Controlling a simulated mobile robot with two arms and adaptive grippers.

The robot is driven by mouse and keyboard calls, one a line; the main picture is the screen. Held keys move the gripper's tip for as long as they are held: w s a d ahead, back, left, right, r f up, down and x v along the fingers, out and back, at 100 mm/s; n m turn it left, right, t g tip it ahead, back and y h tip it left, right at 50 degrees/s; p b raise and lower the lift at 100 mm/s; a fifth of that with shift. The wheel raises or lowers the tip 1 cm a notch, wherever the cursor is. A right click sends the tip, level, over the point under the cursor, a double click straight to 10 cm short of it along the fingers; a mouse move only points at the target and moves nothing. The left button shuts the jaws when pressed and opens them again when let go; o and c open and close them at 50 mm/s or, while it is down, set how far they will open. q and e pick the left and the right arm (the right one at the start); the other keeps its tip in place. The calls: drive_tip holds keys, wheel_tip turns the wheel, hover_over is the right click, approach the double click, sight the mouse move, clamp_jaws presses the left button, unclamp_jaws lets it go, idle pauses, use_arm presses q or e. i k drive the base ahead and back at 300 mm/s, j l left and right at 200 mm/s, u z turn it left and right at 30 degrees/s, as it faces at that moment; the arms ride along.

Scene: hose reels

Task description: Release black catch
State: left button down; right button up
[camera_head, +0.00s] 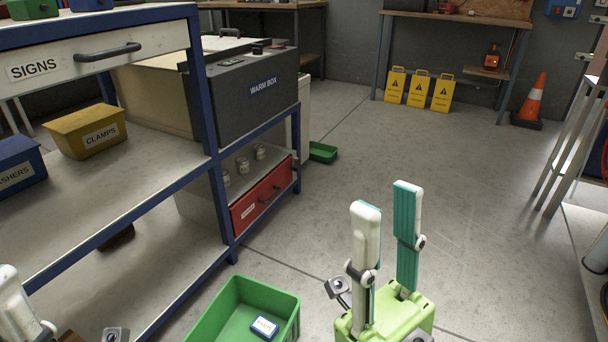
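The dark grey warm box (250,95) stands on the blue-framed bench at upper left. A small black fitting (257,48) sits at its top edge; I cannot tell whether this is the black catch. My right gripper (387,198) is at the lower middle, its two teal-lined fingers pointing up and apart, with nothing between them. It is well in front of and to the right of the warm box. Only part of my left gripper (20,308) shows at the lower left corner, so its opening is hidden.
A green bin (222,304) holding a small blue-and-white box (264,327) is left of my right gripper. A red drawer (262,194) is under the warm box. Yellow signs (418,91) and an orange cone (533,98) stand at the back. The middle floor is clear.

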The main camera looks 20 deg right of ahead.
sight(295, 167)
drive_tip(key=i+l, duration=0.15)
drive_tip(key=l, duration=0.2)
drive_tip(key=i+l+u, duration=0.15)
drive_tip(key=l, duration=0.2)
drive_tip(key=i+l, duration=0.2)
drive_tip(key=l, duration=0.2)
drive_tip(key=i+l+u, duration=0.1)
drive_tip(key=l, duration=0.25)
drive_tip(key=i+l, duration=0.15)
drive_tip(key=l, duration=0.25)
drive_tip(key=i+l+u, duration=0.15)
drive_tip(key=l, duration=0.2)
drive_tip(key=i+l+u, duration=0.1)
drive_tip(key=l, duration=0.45)
drive_tip(key=i+l+u, duration=0.1)
drive_tip(key=i+l, duration=0.15)
drive_tip(key=l, duration=0.35)
drive_tip(key=i+l+u, duration=0.1)
drive_tip(key=l, duration=0.5)
drive_tip(key=i+l, duration=0.2)
drive_tip(key=l, duration=0.4)
drive_tip(key=i+l+u, duration=0.15)
drive_tip(key=l, duration=0.45)
drive_tip(key=i+l+u, duration=0.1)
drive_tip(key=l, duration=0.5)
